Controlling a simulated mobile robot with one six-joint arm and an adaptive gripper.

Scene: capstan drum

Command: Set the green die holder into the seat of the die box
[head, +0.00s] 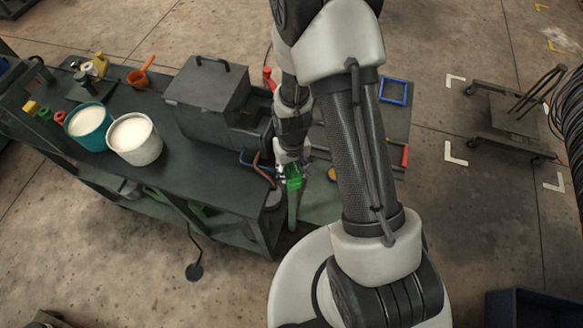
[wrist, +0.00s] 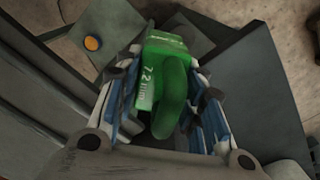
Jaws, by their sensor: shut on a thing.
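The green die holder (wrist: 172,70), marked "7.2" with letters after it, is between the two blue-padded fingers of my gripper (wrist: 170,110) in the wrist view. My gripper is shut on it. In the head view the green die holder (head: 294,177) shows at the end of my arm, near the front right edge of the dark bench. The grey box (head: 205,90) with a handle on its lid stands on the bench, up and left of my gripper. I cannot tell which part is the die box, and its seat is not clearly visible; my arm hides part of this area.
A teal bucket (head: 88,125) and a white bucket (head: 134,138) with pale contents stand on the left of the bench (head: 190,170). An orange scoop (head: 140,76) lies behind them. A blue frame (head: 393,91) lies at the right. A cart (head: 510,120) stands on the floor farther right.

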